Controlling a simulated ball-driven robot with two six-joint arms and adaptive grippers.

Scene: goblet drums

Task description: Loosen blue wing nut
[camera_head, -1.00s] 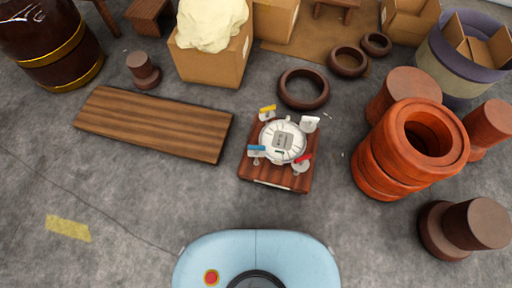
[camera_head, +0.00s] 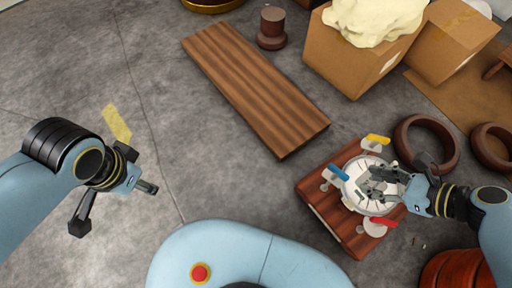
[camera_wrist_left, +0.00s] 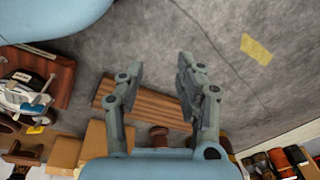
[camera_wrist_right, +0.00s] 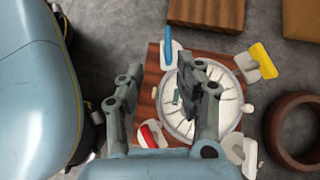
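The blue wing nut (camera_head: 339,172) is at the left edge of a round white drum head (camera_head: 356,192) on a reddish wooden block (camera_head: 325,213). It also shows in the right wrist view (camera_wrist_right: 168,45), at the upper left of the drum head. A yellow wing nut (camera_head: 378,138) and a red wing nut (camera_head: 384,222) sit at other corners. My right gripper (camera_head: 374,184) is open over the drum head, with its fingers apart and empty; the blue wing nut is outside them. My left gripper (camera_head: 115,204) is open and empty over bare floor at the left.
A wooden plank (camera_head: 255,90) lies behind the block. A cardboard box (camera_head: 350,60) with a pale lump and a dark spool (camera_head: 272,28) stand at the back. A brown ring (camera_head: 428,145) lies close right of the block.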

